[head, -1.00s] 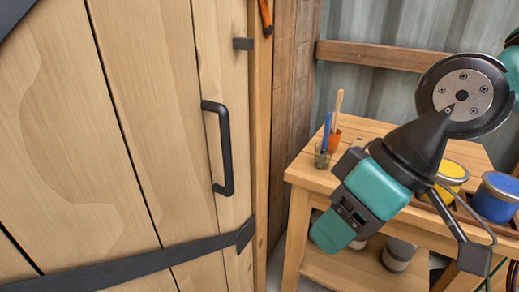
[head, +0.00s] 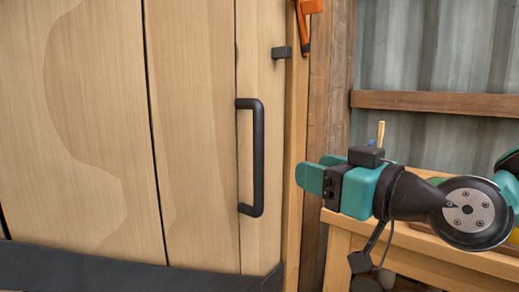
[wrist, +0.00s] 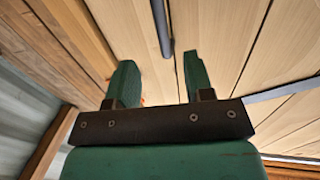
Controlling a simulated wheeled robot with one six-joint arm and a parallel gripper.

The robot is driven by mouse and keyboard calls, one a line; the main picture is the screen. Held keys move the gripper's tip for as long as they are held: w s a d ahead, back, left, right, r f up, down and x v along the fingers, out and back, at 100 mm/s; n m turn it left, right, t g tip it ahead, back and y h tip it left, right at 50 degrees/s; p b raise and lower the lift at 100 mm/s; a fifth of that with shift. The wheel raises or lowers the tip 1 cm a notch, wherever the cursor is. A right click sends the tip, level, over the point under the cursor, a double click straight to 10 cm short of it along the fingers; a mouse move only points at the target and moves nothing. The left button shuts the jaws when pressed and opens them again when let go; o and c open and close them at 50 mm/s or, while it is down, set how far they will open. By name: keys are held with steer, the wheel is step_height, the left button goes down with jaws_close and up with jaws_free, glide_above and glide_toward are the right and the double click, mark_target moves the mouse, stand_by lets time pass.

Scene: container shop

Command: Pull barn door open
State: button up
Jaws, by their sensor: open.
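The barn door (head: 100,120) is pale vertical planks with dark metal bands, and it looks shut against its frame. Its black bar handle (head: 258,160) stands upright near the door's right edge. My teal gripper (head: 310,178) is to the right of the handle, apart from it, pointing left towards the door. In the wrist view the two green fingers (wrist: 158,82) are spread apart with nothing between them. The handle (wrist: 162,28) shows there beyond the fingertips, roughly in line with the gap.
A wooden workbench (head: 345,222) stands right of the door, partly behind my arm. An orange tool (head: 304,22) hangs above on the door post. A wooden rail (head: 430,103) crosses the corrugated metal wall (head: 440,60). The space in front of the door is clear.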

mark_target(263, 155)
steer(key=p+x, duration=0.6)
steer(key=p, duration=0.1)
steer(key=p+x, duration=0.6)
steer(key=p, duration=0.1)
steer(key=shift+w+a+r, duration=0.2)
steer(key=shift+w+r, duration=0.05)
steer(key=shift+w+a+f+p, duration=0.25)
steer(key=shift+w+a+p, duration=0.3)
steer(key=shift+w+p, duration=0.1)
jaws_close()
steer(key=shift+d, duration=0.2)
steer(key=shift+a, duration=0.1)
steer(key=shift+f, duration=0.1)
